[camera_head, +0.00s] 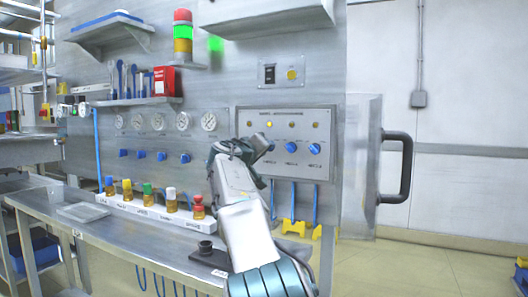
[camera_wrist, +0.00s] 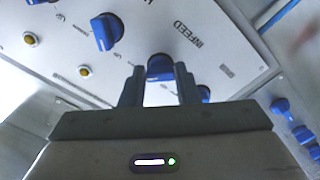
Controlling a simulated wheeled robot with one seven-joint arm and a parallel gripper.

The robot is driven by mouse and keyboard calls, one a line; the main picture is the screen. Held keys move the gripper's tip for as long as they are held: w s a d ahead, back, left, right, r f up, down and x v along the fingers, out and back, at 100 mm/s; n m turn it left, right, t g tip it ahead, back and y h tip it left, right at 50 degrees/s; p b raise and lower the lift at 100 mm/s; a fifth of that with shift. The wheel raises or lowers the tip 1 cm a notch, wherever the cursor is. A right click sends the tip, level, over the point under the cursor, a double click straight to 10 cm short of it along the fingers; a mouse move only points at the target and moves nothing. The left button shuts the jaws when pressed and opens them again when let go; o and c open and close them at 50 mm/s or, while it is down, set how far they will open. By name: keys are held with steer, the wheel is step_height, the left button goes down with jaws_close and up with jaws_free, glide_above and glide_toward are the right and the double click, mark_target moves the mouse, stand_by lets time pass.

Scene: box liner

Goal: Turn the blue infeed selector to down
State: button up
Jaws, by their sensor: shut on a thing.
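The blue infeed selector (camera_wrist: 160,64) shows in the wrist view beside the printed word INFEED on the metal control panel (camera_head: 328,173). My gripper (camera_wrist: 159,77) has one finger on each side of this knob and is shut on it. The knob's lower part is hidden between the fingers, and I cannot tell which way it points. In the head view my gripper (camera_head: 262,144) is at the panel's left side and hides the infeed selector.
Two more blue selectors, a middle one (camera_head: 290,147) and a right one (camera_head: 314,148), sit close on the same panel. Small lamps (camera_head: 268,124) line its top. A large door handle (camera_head: 397,166) sticks out to the right. Bottles with coloured caps (camera_head: 171,200) stand at the left.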

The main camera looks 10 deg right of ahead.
steer(key=o, duration=1)
steer(key=shift+c, duration=0.2)
steer(key=b+v, duration=0.3)
steer(key=v, duration=1.1)
